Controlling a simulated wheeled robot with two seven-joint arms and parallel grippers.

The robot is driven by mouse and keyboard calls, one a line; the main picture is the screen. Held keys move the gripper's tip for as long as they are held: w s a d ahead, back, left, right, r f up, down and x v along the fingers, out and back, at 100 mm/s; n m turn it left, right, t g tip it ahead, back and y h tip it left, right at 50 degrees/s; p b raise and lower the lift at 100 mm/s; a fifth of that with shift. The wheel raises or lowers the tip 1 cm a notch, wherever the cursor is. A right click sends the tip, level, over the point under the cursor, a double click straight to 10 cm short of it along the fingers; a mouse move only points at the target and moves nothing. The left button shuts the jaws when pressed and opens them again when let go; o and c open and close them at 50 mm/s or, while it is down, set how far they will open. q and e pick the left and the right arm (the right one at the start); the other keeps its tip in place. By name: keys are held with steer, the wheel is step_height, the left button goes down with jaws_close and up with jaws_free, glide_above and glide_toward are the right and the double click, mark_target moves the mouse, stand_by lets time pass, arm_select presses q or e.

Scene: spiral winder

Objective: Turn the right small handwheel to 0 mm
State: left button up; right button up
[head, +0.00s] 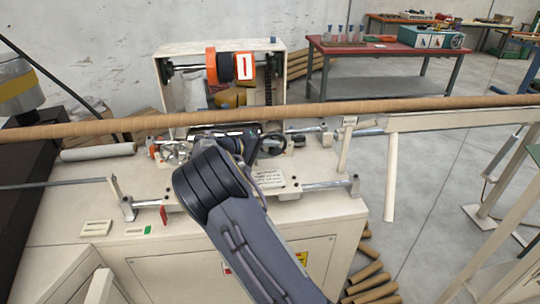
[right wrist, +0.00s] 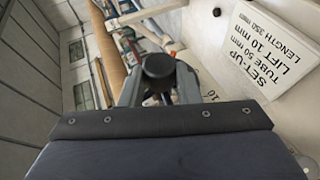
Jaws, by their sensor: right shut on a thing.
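In the right wrist view, a dark round knob (right wrist: 158,68), which looks like the small handwheel, sits between the two grey fingers of my right gripper (right wrist: 157,88). The gripper is shut on it. A printed "10" (right wrist: 210,95) shows beside the fingers; I cannot read the wheel's setting. In the head view, my right arm reaches over the cream winder (head: 200,245), and its wrist hides the gripped wheel and most of the fingers around my right gripper (head: 236,142). A black ring-shaped wheel (head: 272,145) shows just right of it. My left gripper is not in view.
A long brown tube (head: 430,107) crosses above the winder, close behind my right wrist. A set-up card (head: 270,180) lies right of the arm; it also shows in the wrist view (right wrist: 265,48), reading tube 50 mm, lift 10 mm. A rod with clamps (head: 325,185) runs along the front.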

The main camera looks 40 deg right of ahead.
steer(key=shift+f+n+h+b, duration=0.25)
steer(key=shift+n+h+b, duration=0.15)
steer(key=shift+h+b, duration=0.7)
steer(key=shift+g, duration=0.3)
steer(key=o, duration=1)
steer(key=shift+c, duration=0.2)
steer(key=a+r, duration=0.1)
steer(key=a, duration=0.6)
steer(key=shift+w+a+b, duration=0.4)
steer(key=shift+w, duration=0.05)
steer(key=shift+r, duration=0.1)
